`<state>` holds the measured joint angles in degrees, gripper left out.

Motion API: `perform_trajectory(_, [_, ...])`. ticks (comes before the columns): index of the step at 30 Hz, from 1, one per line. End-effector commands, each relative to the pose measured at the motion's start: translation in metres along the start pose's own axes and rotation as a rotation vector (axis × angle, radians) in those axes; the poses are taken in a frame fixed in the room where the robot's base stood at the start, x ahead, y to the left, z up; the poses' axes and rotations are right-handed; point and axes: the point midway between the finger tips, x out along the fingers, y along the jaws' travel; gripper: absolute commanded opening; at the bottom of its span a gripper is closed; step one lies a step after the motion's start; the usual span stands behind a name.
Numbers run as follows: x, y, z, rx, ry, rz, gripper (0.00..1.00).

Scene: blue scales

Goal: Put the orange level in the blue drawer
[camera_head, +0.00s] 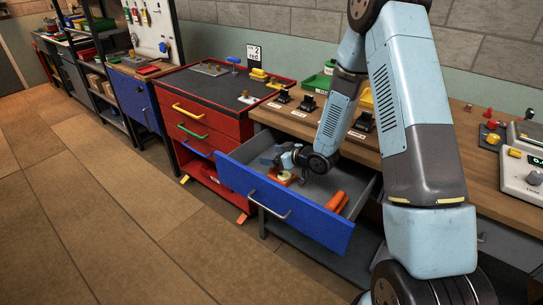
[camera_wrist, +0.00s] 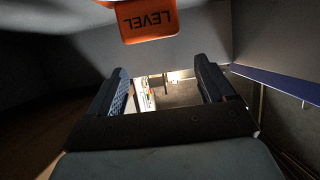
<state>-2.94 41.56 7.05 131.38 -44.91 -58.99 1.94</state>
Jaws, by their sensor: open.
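The blue drawer (camera_head: 285,208) is pulled open, and its blue front edge also shows at the right of the wrist view (camera_wrist: 285,85). The orange level (camera_wrist: 148,21) shows at the top of the wrist view, its LEVEL lettering upside down, partly cut off by the frame. My gripper (camera_head: 268,158) is low at the drawer's left part. In the wrist view its two fingers (camera_wrist: 162,88) are apart with nothing between them; the level is outside them. In the head view, orange pieces show under my gripper and farther right in the drawer; I cannot tell which is the level.
A red cabinet (camera_head: 215,128) stands left of the drawer, with a yellow item (camera_head: 259,74) on top. The wooden bench (camera_head: 480,150) above the drawer holds several black items and a scale (camera_head: 522,178) at right. The floor in front is clear.

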Motion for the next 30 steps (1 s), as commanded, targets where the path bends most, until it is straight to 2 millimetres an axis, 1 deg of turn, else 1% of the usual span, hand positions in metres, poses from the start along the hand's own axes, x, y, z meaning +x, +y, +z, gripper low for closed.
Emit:
perform_trajectory(7, [-0.001,0.000,-0.003,-0.001,0.000,0.000,0.82])
perform_trajectory(11, [-0.005,0.000,-0.013,-0.004,0.002,0.000,0.82])
perform_trajectory(18, [-0.053,0.000,-0.012,0.000,0.001,0.003,0.82])
perform_trajectory(24, [-0.090,0.000,-0.011,0.000,0.000,0.002,0.82])
perform_trajectory(27, [-0.105,0.000,-0.012,0.000,0.000,0.002,0.82])
perform_trajectory(30, [-0.115,0.000,-0.011,0.000,0.000,0.001,0.82])
